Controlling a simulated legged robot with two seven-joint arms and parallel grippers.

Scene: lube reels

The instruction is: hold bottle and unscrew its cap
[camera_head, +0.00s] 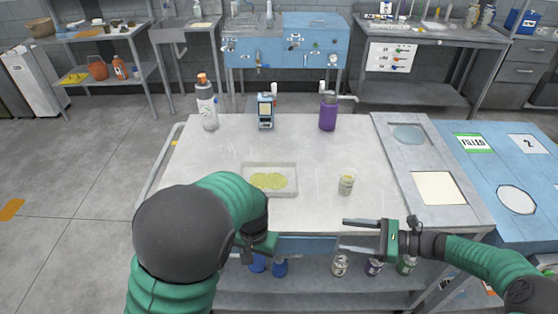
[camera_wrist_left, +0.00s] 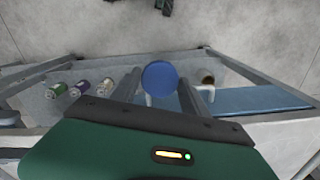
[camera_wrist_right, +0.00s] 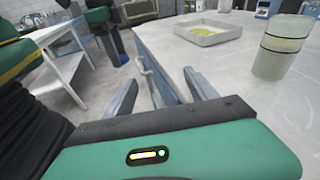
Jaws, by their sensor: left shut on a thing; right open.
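A blue round shape, likely the bottle's cap or end (camera_wrist_left: 160,78), sits between the two fingers of my left gripper (camera_wrist_left: 158,85) in the left wrist view. My left gripper is shut on it, in front of the table's near edge. In the right wrist view a blue bottle (camera_wrist_right: 118,46) shows below my left gripper. In the head view my forearm hides much of the left gripper (camera_head: 258,246), and blue shapes (camera_head: 280,267) show below it. My right gripper (camera_head: 344,235) is open and empty near the table's front edge, to the right of the left one.
Several cans (camera_head: 340,265) stand on the lower shelf.

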